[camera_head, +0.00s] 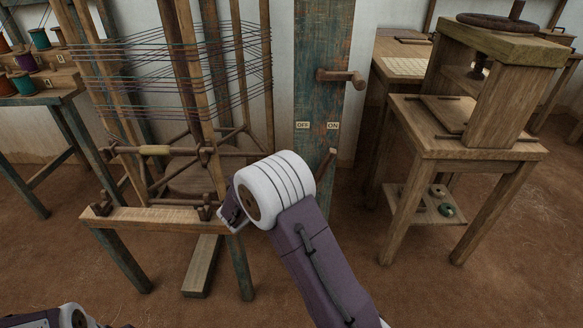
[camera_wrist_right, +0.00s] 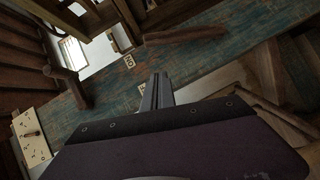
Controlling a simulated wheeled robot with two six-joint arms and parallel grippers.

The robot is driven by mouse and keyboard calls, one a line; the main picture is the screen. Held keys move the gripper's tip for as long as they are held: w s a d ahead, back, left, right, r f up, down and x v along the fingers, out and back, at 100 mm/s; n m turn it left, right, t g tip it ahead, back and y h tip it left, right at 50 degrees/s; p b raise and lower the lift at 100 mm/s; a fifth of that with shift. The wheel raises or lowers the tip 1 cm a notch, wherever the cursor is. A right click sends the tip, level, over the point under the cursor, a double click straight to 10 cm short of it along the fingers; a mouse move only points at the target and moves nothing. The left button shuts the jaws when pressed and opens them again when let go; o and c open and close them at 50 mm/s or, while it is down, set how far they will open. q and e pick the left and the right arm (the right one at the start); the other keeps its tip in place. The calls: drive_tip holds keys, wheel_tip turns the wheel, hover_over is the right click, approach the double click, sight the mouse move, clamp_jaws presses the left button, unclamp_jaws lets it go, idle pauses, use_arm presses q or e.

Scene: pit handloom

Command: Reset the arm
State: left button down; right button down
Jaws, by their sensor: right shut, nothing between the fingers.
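My right arm reaches in from the lower right in the head view, its white wrist in front of the loom's right side. My right gripper (camera_wrist_right: 157,92) shows in the right wrist view with its two fingers together and nothing between them. In the head view its fingertips are hidden or too unclear to make out. Beyond the fingers stands a worn teal board (camera_head: 322,65) with OFF and ON labels, also seen in the right wrist view (camera_wrist_right: 215,45). A wooden lever (camera_head: 341,77) sticks out from the board. Only a piece of my left arm shows at the bottom left; its gripper is out of view.
A wooden loom frame (camera_head: 165,216) with blue and purple threads stands left of my right wrist. A spool table (camera_head: 40,98) is at the far left. A wooden press (camera_head: 500,50) stands on a table (camera_head: 480,150) at the right. The brown floor (camera_head: 480,290) at lower right is clear.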

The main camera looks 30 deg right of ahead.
drive_tip(key=s+d+r+m+g, duration=0.2)
drive_tip(key=s+d+r+m, duration=0.1)
drive_tip(key=s+r, duration=0.15)
drive_tip(key=s+f+m+g+y, duration=0.1)
drive_tip(key=s+f+g+y, duration=0.1)
drive_tip(key=s+f, duration=0.3)
drive_tip(key=s+f+m+g+y, duration=0.1)
drive_tip(key=s+f+g+y, duration=0.1)
drive_tip(key=s, duration=0.5)
drive_tip(key=s+a+f+g+y, duration=0.1)
drive_tip(key=s+a+f+y, duration=0.4)
drive_tip(key=a, duration=0.4)
drive_tip(key=s+a+f+y, duration=0.4)
drive_tip(key=a+f+y, duration=0.1)
drive_tip(key=a, duration=0.4)
wheel_tip(320, 180, up, 36)
drive_tip(key=w+a+n+p, duration=0.1)
drive_tip(key=w+n+p, duration=0.1)
drive_tip(key=p, duration=3.3)
drive_tip(key=shift+a+f+t+y+p, duration=0.2)
drive_tip(key=shift+t+y+p, duration=0.1)
drive_tip(key=shift+t+p, duration=0.1)
